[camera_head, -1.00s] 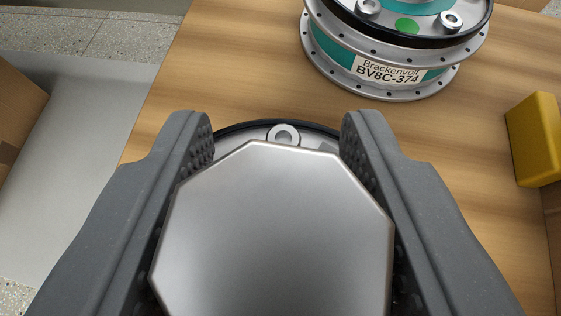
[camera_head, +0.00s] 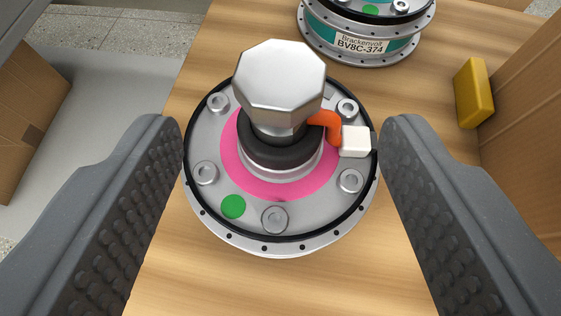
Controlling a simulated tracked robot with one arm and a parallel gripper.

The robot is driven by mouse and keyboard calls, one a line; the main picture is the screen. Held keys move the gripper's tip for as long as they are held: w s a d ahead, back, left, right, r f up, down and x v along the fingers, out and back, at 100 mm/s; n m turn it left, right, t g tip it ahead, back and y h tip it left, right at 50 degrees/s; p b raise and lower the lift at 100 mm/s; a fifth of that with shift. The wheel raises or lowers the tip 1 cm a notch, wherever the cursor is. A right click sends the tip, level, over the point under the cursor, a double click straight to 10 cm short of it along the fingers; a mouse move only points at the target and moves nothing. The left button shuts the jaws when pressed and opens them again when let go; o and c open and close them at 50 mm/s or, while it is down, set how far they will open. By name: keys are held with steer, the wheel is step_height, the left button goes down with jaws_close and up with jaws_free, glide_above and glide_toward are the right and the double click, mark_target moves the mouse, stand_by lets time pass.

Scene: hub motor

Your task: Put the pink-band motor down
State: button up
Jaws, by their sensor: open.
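The pink-band motor (camera_head: 276,220) stands upright on the wooden table (camera_head: 170,285). It is a round grey flanged body with a pink ring, a green dot, several bolts, an orange cable with a white connector, and a faceted metal knob on its central shaft. My gripper (camera_head: 285,135) is open, with one dark finger on each side of the motor. The fingers appear clear of the knob and hold nothing. The motor's underside is hidden.
A teal motor (camera_head: 365,45) labelled Brackenvolt BV8C-374 stands behind, toward the upper right. A yellow block (camera_head: 474,92) lies at the right by a cardboard box (camera_head: 530,120). Another cardboard box (camera_head: 30,105) is at the left, beyond the table edge.

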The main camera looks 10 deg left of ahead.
steer(key=shift+p+v, duration=0.35)
steer(key=shift+v, duration=1.7)
